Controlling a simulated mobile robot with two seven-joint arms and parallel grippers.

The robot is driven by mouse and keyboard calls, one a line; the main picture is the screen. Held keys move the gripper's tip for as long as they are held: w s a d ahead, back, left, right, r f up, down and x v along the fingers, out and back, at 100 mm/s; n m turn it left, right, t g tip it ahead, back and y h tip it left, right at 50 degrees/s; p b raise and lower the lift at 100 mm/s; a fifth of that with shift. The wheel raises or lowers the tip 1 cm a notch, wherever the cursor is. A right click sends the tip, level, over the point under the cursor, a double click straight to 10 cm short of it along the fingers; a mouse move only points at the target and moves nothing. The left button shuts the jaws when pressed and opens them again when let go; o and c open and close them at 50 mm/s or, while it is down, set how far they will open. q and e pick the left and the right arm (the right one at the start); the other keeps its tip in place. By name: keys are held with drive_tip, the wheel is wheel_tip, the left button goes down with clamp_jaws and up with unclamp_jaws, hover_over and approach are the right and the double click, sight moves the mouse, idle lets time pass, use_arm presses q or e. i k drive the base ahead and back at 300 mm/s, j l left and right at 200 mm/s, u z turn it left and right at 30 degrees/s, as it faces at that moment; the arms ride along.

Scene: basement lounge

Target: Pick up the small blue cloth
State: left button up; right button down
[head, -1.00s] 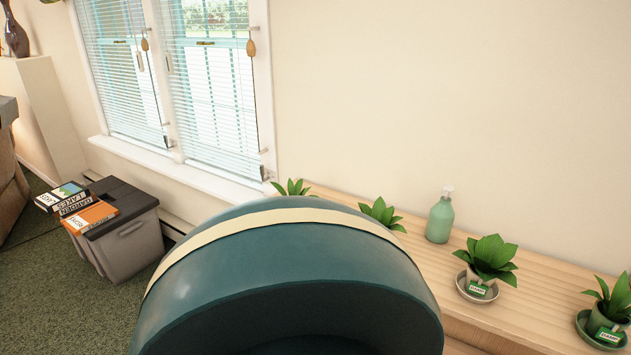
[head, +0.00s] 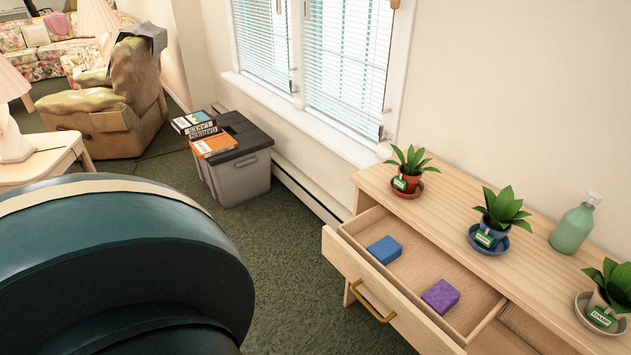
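A small blue block-shaped item (head: 384,250), which looks like the folded blue cloth, lies in the open drawer (head: 347,262) of the wooden dresser, toward the drawer's left end. A purple folded item (head: 440,296) lies in the same drawer to its right, apart from it. A large dark teal rounded part with a cream band, likely mine, fills the lower left of the head view. Neither gripper shows.
Potted plants on saucers (head: 408,170) (head: 497,218) (head: 607,297) and a green bottle (head: 573,228) stand on the dresser top (head: 455,193). A grey bin (head: 238,172) with books on it stands by the window wall. An armchair (head: 112,100) and side table (head: 57,155) are at left. Carpet between is clear.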

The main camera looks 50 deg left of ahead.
sight(385, 250)
drive_tip(key=l+u, duration=0.15)
drive_tip(key=u, duration=0.3)
drive_tip(key=l+u, duration=0.15)
drive_tip(key=u, duration=0.25)
drive_tip(key=l+u, duration=0.1)
drive_tip(key=u, duration=0.35)
drive_tip(key=k, duration=0.05)
